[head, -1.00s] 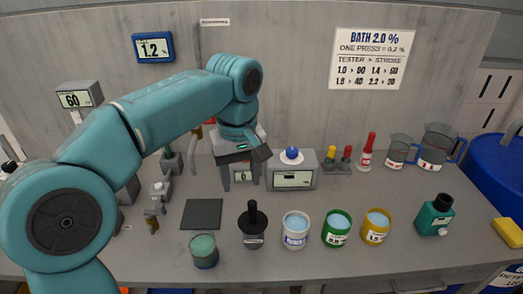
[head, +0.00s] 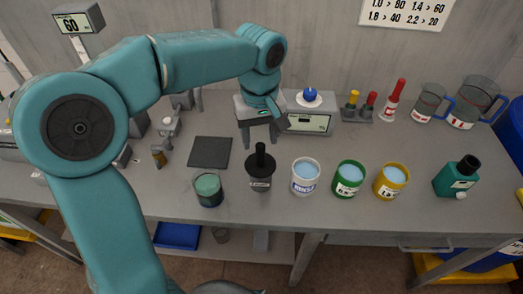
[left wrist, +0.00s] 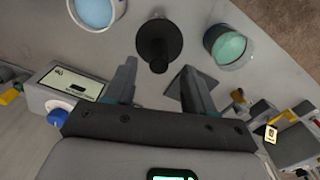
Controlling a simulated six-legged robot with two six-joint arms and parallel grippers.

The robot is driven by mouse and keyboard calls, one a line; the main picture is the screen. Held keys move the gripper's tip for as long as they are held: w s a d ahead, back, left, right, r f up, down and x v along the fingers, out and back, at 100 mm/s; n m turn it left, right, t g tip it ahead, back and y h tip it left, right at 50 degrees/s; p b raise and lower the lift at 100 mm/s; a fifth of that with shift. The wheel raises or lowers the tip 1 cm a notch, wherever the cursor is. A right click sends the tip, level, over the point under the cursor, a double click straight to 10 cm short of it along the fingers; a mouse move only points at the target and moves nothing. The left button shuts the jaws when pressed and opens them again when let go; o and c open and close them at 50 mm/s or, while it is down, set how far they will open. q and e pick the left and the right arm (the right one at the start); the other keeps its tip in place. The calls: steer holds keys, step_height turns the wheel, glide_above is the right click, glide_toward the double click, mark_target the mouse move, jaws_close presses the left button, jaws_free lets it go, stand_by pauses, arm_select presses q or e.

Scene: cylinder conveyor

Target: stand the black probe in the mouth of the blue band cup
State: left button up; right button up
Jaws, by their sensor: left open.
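The black probe (head: 260,165) stands upright in a dark grey holder on the bench, with its wide black collar over the holder's mouth. The left wrist view shows it from above (left wrist: 159,45). The blue band cup (head: 305,178) is white with a blue label and pale blue liquid. It stands just right of the probe, and its mouth is clear. Part of it shows in the left wrist view (left wrist: 97,13). My left gripper (head: 260,136) is open and empty, pointing down just behind the probe, its fingers apart from it (left wrist: 160,85). My right gripper is out of view.
A teal cup (head: 208,190) stands left of the probe, with a dark square mat (head: 210,152) behind it. Green (head: 347,180) and yellow (head: 391,182) cups stand right of the blue band cup. A grey meter with a blue knob (head: 310,97) is behind.

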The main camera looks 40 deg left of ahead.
mark_target(261, 145)
arm_select(q)
step_height(261, 145, down, 6)
steer(key=shift+d+r, duration=0.1)
steer(key=shift+r, duration=0.1)
steer(key=shift+f, duration=0.4)
steer(key=shift+c, duration=0.6)
jaws_close()
steer(key=c, duration=0.6)
jaws_free()
steer(key=shift+c, duration=0.2)
jaws_close()
steer(key=shift+r, duration=0.1)
